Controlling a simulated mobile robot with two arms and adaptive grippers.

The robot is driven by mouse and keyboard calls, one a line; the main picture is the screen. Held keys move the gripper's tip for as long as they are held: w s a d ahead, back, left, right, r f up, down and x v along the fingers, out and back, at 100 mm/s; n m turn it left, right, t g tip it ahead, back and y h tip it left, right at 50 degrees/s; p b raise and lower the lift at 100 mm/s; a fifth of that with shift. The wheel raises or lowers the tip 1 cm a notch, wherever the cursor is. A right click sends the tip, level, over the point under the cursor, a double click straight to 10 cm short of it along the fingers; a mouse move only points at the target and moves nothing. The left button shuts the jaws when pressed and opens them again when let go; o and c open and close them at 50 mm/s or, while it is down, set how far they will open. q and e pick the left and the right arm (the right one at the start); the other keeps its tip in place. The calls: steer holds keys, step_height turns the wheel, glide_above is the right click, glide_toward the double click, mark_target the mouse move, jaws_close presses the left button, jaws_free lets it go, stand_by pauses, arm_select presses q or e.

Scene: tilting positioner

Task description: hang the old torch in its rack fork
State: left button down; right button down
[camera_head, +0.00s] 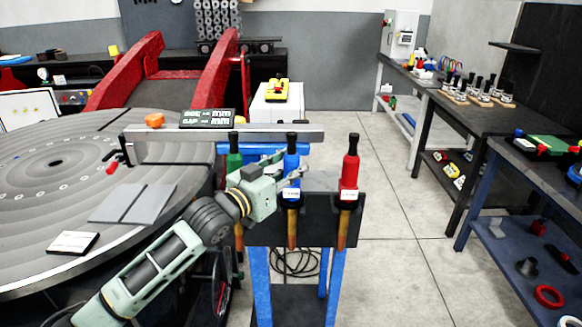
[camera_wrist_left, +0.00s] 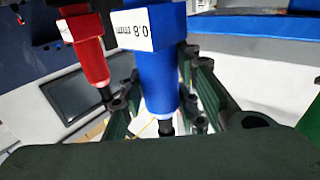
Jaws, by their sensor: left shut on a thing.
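A blue torch (camera_head: 291,163) with a white label and copper tip stands upright at the rack plate (camera_head: 325,225), between a red torch (camera_head: 350,170) and a green torch (camera_head: 235,160). I cannot tell whether it rests in a fork. My left gripper (camera_head: 290,179) is shut on the blue torch, its fingers on either side of the body. In the left wrist view the blue torch (camera_wrist_left: 160,75) is labelled 0.8 mm, and the red torch (camera_wrist_left: 88,50) is beside it. My left arm partly hides the green torch. My right gripper is not in view.
The rack stands on a blue frame (camera_head: 260,285). A round grey positioner table (camera_head: 60,190) with plates on it is at left, with red arms (camera_head: 205,85) behind. Workbenches (camera_head: 475,105) line the right. Open floor (camera_head: 400,265) lies between rack and benches.

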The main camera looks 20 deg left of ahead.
arm_select(q)
steer(key=shift+r, duration=0.15)
steer(key=c, duration=1.3)
jaws_free()
steer(key=shift+o, duration=0.2)
steer(key=shift+f, duration=0.5)
steer(key=v, duration=1.2)
steer(key=shift+r, duration=0.2)
